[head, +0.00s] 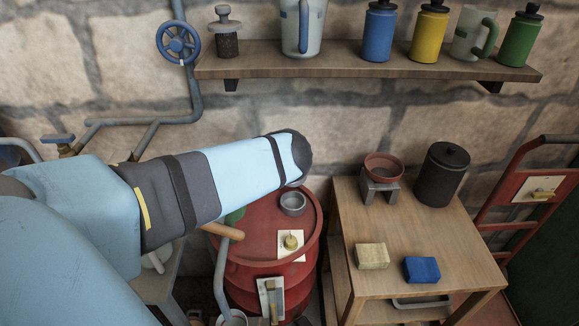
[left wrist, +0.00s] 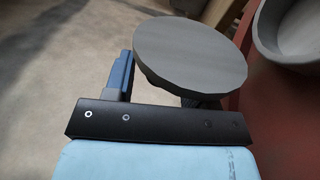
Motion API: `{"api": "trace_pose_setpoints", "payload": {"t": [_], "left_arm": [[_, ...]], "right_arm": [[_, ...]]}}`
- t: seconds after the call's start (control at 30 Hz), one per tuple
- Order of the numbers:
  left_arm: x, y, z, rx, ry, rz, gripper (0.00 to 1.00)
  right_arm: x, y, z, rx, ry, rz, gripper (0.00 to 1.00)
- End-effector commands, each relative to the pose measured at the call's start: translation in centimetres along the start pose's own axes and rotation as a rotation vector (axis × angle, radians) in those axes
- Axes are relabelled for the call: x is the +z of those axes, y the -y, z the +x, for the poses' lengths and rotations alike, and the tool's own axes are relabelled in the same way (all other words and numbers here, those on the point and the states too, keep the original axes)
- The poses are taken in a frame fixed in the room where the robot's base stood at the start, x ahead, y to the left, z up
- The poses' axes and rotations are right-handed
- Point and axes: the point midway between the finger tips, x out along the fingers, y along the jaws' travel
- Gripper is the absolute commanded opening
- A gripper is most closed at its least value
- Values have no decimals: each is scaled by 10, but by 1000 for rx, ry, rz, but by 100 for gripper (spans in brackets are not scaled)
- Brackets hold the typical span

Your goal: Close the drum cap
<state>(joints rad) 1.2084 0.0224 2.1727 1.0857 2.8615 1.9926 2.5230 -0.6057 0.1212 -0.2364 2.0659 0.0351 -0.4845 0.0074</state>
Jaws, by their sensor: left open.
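The red drum (head: 262,228) stands below the end of my left arm in the head view. A grey round collar (head: 293,203) sits on its top; it also shows at the upper right of the left wrist view (left wrist: 265,45). A flat grey disc, apparently the drum cap (left wrist: 190,58), is close in front of my left gripper (left wrist: 155,85), to the left of the collar and apart from it in the picture. The left gripper is open; the disc hides part of its fingers, so contact cannot be told. In the head view my arm hides the gripper and the disc.
A white plate with a yellow fitting (head: 291,243) lies on the drum top. A wooden table (head: 400,222) at right holds a red bowl (head: 383,166), a black canister (head: 441,174), a cream block (head: 372,256) and a blue block (head: 421,269). A shelf (head: 350,62) runs above.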

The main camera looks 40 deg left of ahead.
Motion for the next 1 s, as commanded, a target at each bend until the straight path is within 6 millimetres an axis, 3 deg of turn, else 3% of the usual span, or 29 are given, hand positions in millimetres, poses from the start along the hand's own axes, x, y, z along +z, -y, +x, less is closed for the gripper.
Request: {"api": "trace_pose_setpoints", "payload": {"t": [0.13,0.37,0.67,1.0], "left_arm": [[0,0,0,0,-1,0,51],[0,0,-1,0,-1,0,0],[1,-3,-1,1,-2,23,0],[15,-10,0,3,-1,213,0]], "right_arm": [[0,0,0,0,1,-1,43],[0,0,-1,-1,1,-1,43],[-2,0,-3,-1,2,1,43],[-6,-1,-8,4,17,6,43]]}}
